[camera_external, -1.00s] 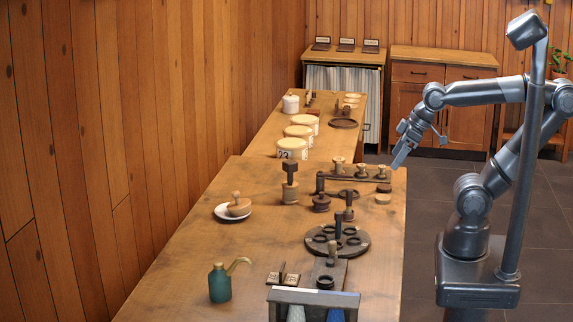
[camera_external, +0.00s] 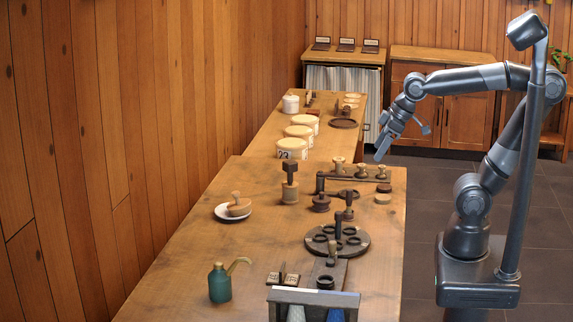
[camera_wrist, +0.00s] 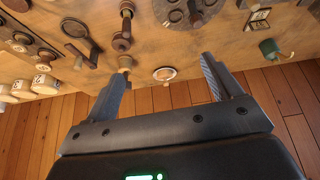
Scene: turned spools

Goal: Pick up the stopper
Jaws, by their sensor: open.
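I cannot tell for sure which piece is the stopper. A pale turned wooden piece with a knob (camera_external: 239,207) lies tilted on a white saucer at the table's left. A pale wooden jar (camera_external: 290,193) with a dark block-topped plug (camera_external: 290,170) in its mouth stands right of it. My gripper (camera_external: 380,156) is open and empty, above the table's far right edge, apart from both pieces. In the wrist view the saucer (camera_wrist: 165,73) shows beyond and between the open fingers.
A dark round stand (camera_external: 320,247) with rings, a rack of pale knobs (camera_external: 361,180), small dark pots (camera_external: 321,203) and a green oil can (camera_external: 220,284) share the table. Pale-lidded tubs (camera_external: 292,150) stand farther back.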

